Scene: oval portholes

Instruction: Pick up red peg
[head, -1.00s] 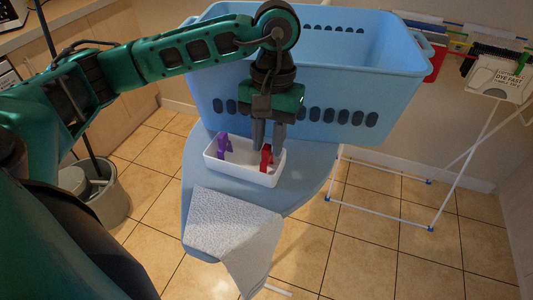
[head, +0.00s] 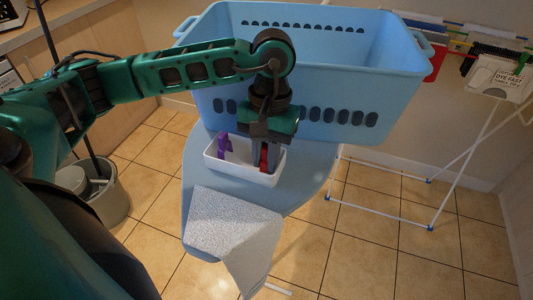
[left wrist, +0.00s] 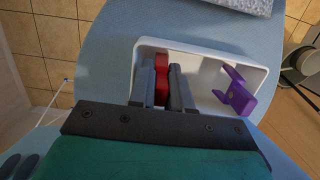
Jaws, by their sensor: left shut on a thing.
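The red peg (left wrist: 161,80) stands in the white tray, toward its right end in the head view. It also shows in the head view (head: 263,158), partly covered by the fingers. My left gripper (head: 265,160) points down into the tray and is shut on the red peg. In the left wrist view its two fingers (left wrist: 162,85) lie on either side of the peg. The peg is still down inside the tray. My right gripper is not in view.
The white tray (head: 232,169) rests on a blue ironing board (head: 308,172). A purple peg (head: 224,144) stands at its left end. A large blue basket (head: 395,88) is close behind. A white cloth (head: 228,222) lies in front.

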